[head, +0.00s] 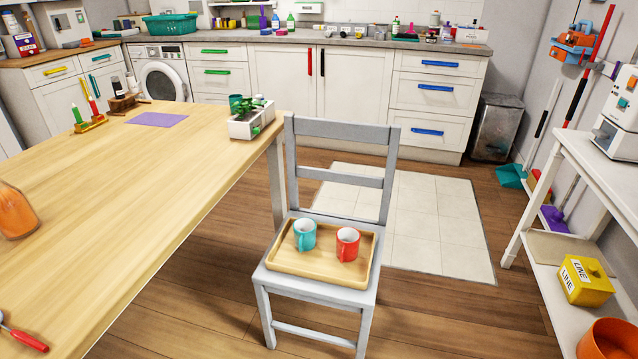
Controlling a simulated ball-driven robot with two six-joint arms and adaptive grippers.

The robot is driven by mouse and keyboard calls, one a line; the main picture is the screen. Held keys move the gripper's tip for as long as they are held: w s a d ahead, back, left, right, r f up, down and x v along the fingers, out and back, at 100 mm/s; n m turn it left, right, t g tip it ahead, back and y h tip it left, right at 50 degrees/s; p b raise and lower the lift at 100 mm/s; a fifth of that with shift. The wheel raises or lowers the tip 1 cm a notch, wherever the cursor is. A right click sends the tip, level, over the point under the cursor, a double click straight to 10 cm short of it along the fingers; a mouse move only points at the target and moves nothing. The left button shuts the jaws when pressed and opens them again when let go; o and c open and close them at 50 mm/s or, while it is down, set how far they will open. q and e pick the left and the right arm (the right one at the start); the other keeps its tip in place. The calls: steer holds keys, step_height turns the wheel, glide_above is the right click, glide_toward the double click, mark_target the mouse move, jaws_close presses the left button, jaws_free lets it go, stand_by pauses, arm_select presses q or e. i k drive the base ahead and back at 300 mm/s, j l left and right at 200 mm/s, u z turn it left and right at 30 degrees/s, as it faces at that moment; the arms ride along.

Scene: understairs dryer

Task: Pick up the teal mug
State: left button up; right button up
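The teal mug (304,236) stands upright on a wooden tray (278,262) that lies on the seat of a grey chair (340,130). Its opening faces up and its handle points toward the front. A red mug (347,245) stands just right of it on the same tray, with a small gap between them. Neither of my grippers shows in the head view.
A wooden table (120,220) fills the left, with a white planter box (245,124) at its right corner, near the chair back. A white shelf (590,170) stands at the right. The wooden floor (440,310) between chair and shelf is clear.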

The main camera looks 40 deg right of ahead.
mark_target(304, 229)
steer(key=z, duration=1.25)
